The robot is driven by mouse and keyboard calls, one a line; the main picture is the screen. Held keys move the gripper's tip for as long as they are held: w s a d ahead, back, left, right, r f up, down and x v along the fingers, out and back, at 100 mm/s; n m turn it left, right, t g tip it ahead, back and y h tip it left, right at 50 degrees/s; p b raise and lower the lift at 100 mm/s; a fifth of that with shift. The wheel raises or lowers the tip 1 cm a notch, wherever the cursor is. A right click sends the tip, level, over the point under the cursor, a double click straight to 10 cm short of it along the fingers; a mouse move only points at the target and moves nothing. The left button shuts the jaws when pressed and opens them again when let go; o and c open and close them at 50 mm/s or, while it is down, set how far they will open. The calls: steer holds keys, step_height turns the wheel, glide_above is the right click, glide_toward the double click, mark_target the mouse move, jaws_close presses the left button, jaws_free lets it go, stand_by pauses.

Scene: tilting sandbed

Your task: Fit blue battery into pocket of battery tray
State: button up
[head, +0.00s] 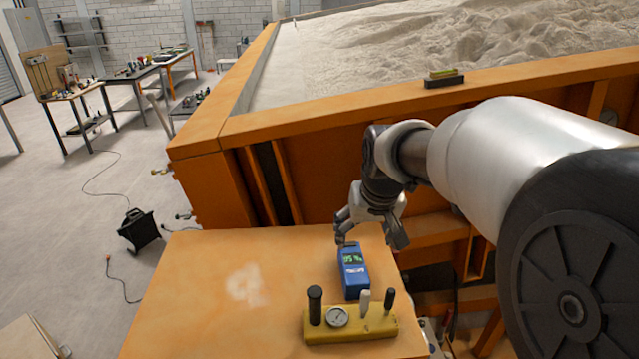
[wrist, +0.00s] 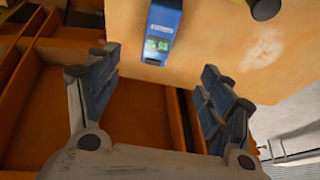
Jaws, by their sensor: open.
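A blue box-shaped thing (head: 353,271) with a green-marked face lies on the orange tabletop; it is the only thing here that could be the blue battery. It also shows at the top of the wrist view (wrist: 162,28), near the table edge. My gripper (head: 369,236) is open and empty, over the table's far right corner, close to the blue thing's far end. In the wrist view my gripper (wrist: 157,85) has its fingers wide apart, with the blue thing beyond the tips, not between them. I cannot make out a battery tray or its pocket in either view.
A yellow control block (head: 350,325) with a gauge and upright levers stands just in front of the blue thing. The orange sandbed wall (head: 300,115) rises behind the table. A small dark-and-yellow thing (head: 445,80) sits on its rim. The tabletop's left part is clear.

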mark_target(353, 261)
steer(key=x, duration=0.6)
steer(key=p+x, duration=0.1)
steer(key=x, duration=0.5)
steer(key=p+x, duration=0.1)
steer(key=x, duration=0.6)
steer(key=shift+w+r, duration=0.2)
steer(key=shift+w, duration=0.2)
steer(key=shift+s, duration=0.1)
steer(key=shift+c, duration=0.2)
jaws_close()
steer(key=shift+r, duration=0.15)
